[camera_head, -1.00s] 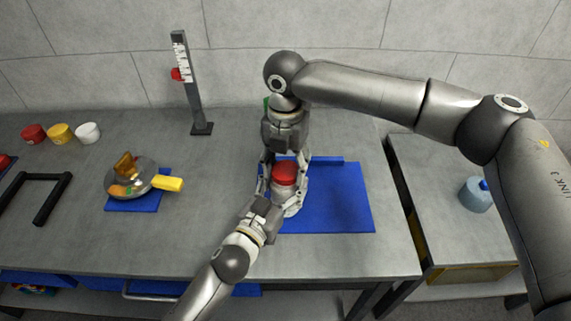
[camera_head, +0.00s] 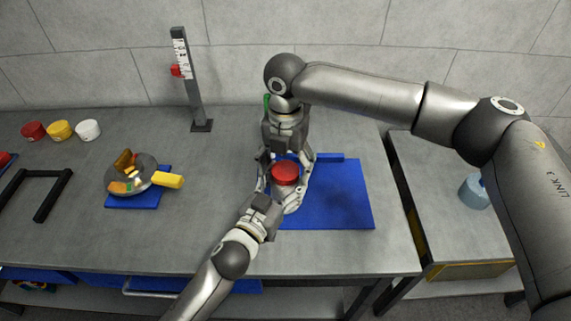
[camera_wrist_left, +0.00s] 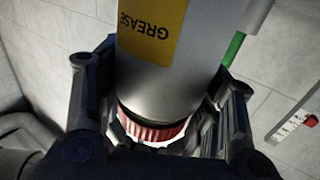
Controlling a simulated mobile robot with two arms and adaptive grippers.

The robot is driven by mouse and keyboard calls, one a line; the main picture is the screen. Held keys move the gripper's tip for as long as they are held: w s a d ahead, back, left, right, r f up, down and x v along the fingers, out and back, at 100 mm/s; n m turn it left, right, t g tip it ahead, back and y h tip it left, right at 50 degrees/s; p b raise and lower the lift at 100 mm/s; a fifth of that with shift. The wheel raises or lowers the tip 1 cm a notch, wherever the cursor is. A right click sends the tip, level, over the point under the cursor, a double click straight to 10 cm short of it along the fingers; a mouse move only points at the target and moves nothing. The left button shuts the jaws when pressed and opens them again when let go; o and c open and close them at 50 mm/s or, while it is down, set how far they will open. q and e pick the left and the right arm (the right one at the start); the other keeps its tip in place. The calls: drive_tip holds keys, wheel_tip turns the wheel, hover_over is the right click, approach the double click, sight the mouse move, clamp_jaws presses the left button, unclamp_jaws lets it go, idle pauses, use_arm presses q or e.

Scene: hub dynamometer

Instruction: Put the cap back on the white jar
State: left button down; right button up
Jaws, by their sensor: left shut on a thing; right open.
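The white jar (camera_wrist_left: 165,85) has a yellow GREASE label and appears upside down in the left wrist view. The red ridged cap (camera_head: 285,173) sits at the top of the jar, and its edge shows in the left wrist view (camera_wrist_left: 150,132). I cannot tell whether it is screwed tight. My left gripper (camera_head: 279,197) is shut on the jar, which stands over the blue mat (camera_head: 338,195). My right gripper (camera_head: 286,162) comes down from above and is open, its fingers spread at either side of the cap. The arms hide most of the jar in the head view.
Red (camera_head: 34,131), yellow (camera_head: 60,131) and white (camera_head: 88,130) lids or tubs stand behind. A height gauge (camera_head: 194,85) stands at the back.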

drive_tip(key=shift+r, duration=2.25)
drive_tip(key=shift+c, duration=0.3)
drive_tip(key=n, duration=0.2)
drive_tip(key=r+n, duration=0.1)
drive_tip(key=n, duration=0.3)
drive_tip(key=shift+r, duration=0.35)
drive_tip(key=n, duration=0.3)
drive_tip(key=r+n, duration=0.1)
drive_tip(key=n, duration=0.2)
drive_tip(key=shift+r, duration=0.2)
drive_tip(key=shift+f, duration=4)
drive_tip(key=shift+c, duration=0.3)
